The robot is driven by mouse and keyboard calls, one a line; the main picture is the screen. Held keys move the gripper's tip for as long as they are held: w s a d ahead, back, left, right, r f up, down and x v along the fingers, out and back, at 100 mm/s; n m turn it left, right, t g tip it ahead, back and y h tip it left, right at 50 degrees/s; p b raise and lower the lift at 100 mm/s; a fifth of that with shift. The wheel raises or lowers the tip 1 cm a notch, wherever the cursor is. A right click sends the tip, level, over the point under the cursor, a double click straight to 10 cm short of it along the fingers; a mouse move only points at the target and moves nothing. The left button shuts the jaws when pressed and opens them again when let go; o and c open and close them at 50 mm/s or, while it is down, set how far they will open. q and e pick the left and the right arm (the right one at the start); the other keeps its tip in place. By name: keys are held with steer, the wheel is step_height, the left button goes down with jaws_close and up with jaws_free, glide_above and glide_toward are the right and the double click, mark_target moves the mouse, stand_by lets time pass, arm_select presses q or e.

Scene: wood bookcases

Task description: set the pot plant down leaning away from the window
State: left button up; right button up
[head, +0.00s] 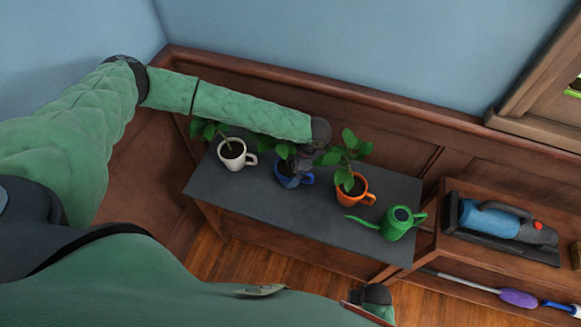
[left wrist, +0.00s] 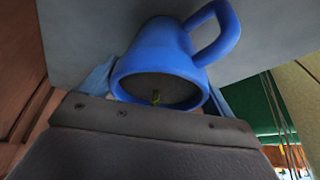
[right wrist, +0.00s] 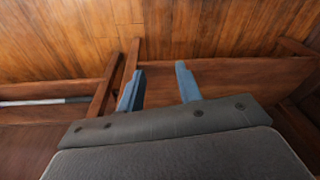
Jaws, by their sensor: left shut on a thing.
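A blue mug (head: 284,180) with a leafy plant is in my left gripper (head: 298,168), over the dark table (head: 240,193). In the left wrist view the blue mug (left wrist: 155,50) sits between the fingers, handle to the upper right, with soil and a short green stem in its mouth. My arm hides part of the plant; its visible leaves (head: 283,150) are left of the gripper. I cannot tell whether the mug touches the table. The window (head: 540,95) is at the upper right. My right gripper (right wrist: 158,88) is open and empty, its fingers apart.
A white mug plant (head: 232,160) stands left of the blue mug, its stem leaning left. An orange mug plant (head: 352,190) and a green watering can (head: 398,222) stand to the right. A shelf unit (head: 480,255) holds a blue handheld vacuum (head: 495,222). The table's front left is bare.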

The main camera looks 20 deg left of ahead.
arm_select(q)
steer(key=o, duration=1.2)
arm_select(e)
steer(key=shift+a+r, duration=0.1)
arm_select(q)
steer(key=shift+d+r, duration=0.1)
steer(key=shift+r, duration=0.2)
steer(key=b+v, duration=0.2)
steer(key=v, duration=0.8)
steer(key=shift+w+d+r+b, duration=0.2)
steer(key=shift+r+b, duration=0.1)
steer(key=shift+r, duration=0.4)
arm_select(e)
step_height(320, 180, up, 11)
steer(key=w+a, duration=0.1)
steer(key=shift+w+f, duration=0.2)
steer(key=shift+w, duration=0.2)
